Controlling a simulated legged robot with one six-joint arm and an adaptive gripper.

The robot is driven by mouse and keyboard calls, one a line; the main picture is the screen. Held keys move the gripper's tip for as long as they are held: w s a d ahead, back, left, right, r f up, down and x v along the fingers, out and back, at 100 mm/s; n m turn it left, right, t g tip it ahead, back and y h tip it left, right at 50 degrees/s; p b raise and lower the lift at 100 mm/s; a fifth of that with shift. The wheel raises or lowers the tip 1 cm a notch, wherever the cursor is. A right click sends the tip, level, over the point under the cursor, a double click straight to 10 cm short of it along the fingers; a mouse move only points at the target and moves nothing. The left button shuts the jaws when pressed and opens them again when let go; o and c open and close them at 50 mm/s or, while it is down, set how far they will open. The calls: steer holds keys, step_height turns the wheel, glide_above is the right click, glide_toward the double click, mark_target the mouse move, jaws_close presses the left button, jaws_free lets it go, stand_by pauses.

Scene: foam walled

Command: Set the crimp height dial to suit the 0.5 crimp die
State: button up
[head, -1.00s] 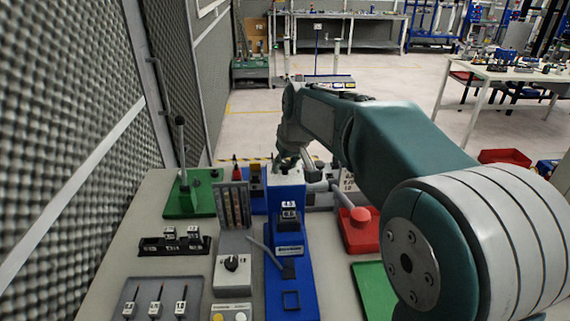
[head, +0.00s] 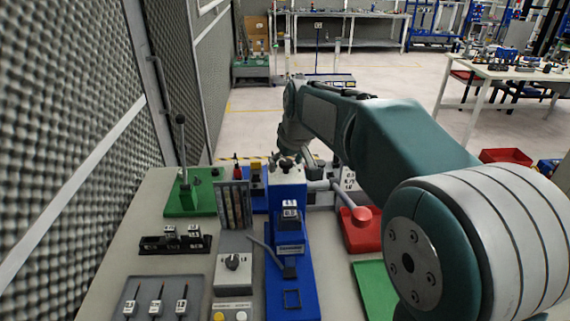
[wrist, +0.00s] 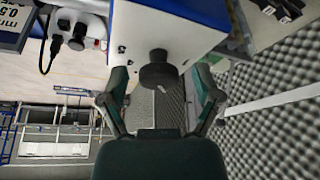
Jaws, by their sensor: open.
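The blue press (head: 287,190) stands in the middle of the bench with a black knob (head: 287,166) on its pale top. In the wrist view the same knob (wrist: 158,72) sits on the white face of the press. My gripper (wrist: 160,84) is open there, a finger on each side of the knob, with gaps and no contact seen. A block with a small white label (head: 290,211) sits in the press; its print is too small to read surely. The knob's setting cannot be read.
A black rack (head: 175,245) with labelled blocks and a grey tray (head: 160,300) with labelled tools lie left. A foam wall (head: 60,130) bounds the left. A display reading 0.5 (wrist: 12,18) shows in the wrist view.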

steer(key=v, duration=1.1)
steer(key=shift+r, duration=0.2)
steer(key=shift+s, duration=0.15)
